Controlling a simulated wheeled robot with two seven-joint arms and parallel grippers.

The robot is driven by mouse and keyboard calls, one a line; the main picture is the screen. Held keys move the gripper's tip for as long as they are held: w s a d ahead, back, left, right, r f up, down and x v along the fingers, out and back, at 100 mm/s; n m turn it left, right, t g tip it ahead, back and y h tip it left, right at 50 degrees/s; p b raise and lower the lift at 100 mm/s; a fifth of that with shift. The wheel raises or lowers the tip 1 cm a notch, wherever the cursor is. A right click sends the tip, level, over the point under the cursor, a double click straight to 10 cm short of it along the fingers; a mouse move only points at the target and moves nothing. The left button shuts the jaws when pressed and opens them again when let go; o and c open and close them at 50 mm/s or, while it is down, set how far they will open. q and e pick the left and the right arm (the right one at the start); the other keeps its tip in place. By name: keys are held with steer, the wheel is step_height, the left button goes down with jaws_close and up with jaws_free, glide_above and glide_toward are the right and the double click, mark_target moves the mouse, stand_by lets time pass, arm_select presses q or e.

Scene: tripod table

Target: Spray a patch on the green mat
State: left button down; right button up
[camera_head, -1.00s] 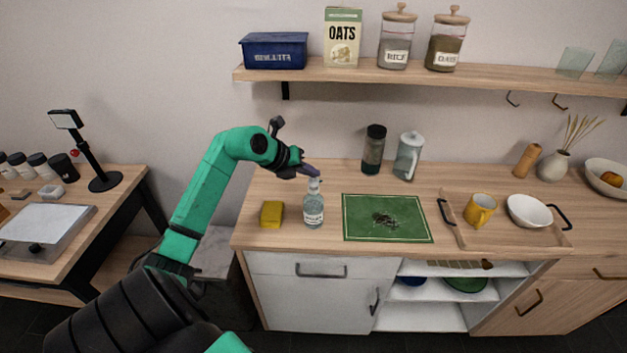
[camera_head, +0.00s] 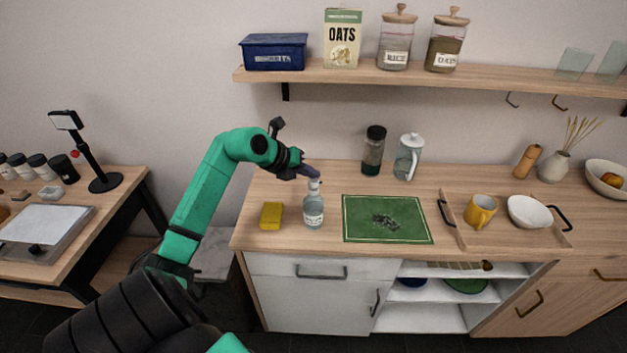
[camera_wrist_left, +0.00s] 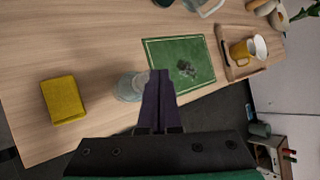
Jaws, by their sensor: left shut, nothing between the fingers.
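The green mat (camera_head: 410,227) lies flat on the counter with a dark patch (camera_head: 384,220) near its middle. A clear spray bottle (camera_head: 313,213) with a pale label stands upright left of the mat. My left gripper (camera_head: 313,173) is shut and empty, its fingertips just above the bottle's head; I cannot tell whether they touch it. In the left wrist view the shut fingers (camera_wrist_left: 159,90) overlap the bottle (camera_wrist_left: 129,87) and hide part of it, with the mat (camera_wrist_left: 160,46) beyond. My right gripper is not in view.
A yellow sponge (camera_head: 271,215) lies left of the bottle. A wooden tray (camera_head: 508,240) with a yellow mug (camera_head: 481,210) and white bowl (camera_head: 529,211) is right of the mat. A dark-lidded jar (camera_head: 374,150) and a jug (camera_head: 408,157) stand behind. A shelf (camera_head: 480,76) hangs above.

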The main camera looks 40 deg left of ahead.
mark_target(311, 183)
arm_select(q)
steer(key=shift+f, duration=0.15)
stand_by(0.4)
steer(key=shift+f+b, duration=0.4)
steer(key=shift+b, duration=0.05)
steer(key=shift+r, duration=0.1)
steer(key=shift+r+p, duration=0.35)
steer(key=shift+r, duration=0.15)
step_height(311, 183, up, 6)
steer(key=p, duration=0.4)
